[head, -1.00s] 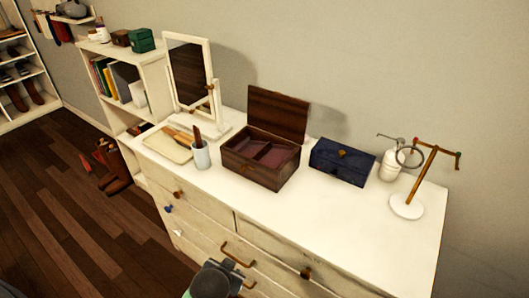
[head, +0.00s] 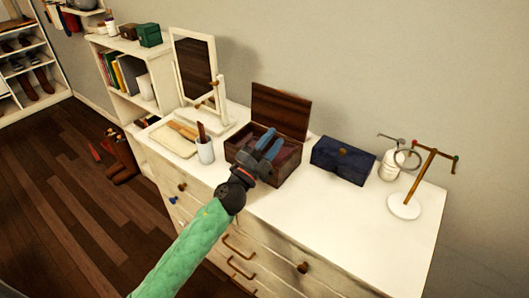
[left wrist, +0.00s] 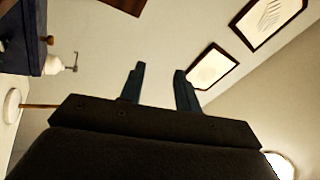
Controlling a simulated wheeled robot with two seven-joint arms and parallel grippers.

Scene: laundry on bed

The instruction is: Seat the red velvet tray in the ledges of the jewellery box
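The brown wooden jewellery box (head: 246,171) stands on the white dresser with its lid (head: 281,112) raised at the back. Dark red velvet (head: 289,152) shows inside it. I cannot tell how the velvet tray lies in the box, because my left gripper covers part of the opening. My left gripper (head: 270,143) has blue fingers and appears over the box in the head view. In the left wrist view its fingers (left wrist: 161,80) are apart with nothing between them. My right gripper is not in view.
A navy box (head: 342,160), a white bottle (head: 390,165) and a stand with a white base (head: 404,206) are to the right. A cup (head: 205,150) and a mirror (head: 195,68) are to the left. The dresser's front right top (head: 350,220) is clear.

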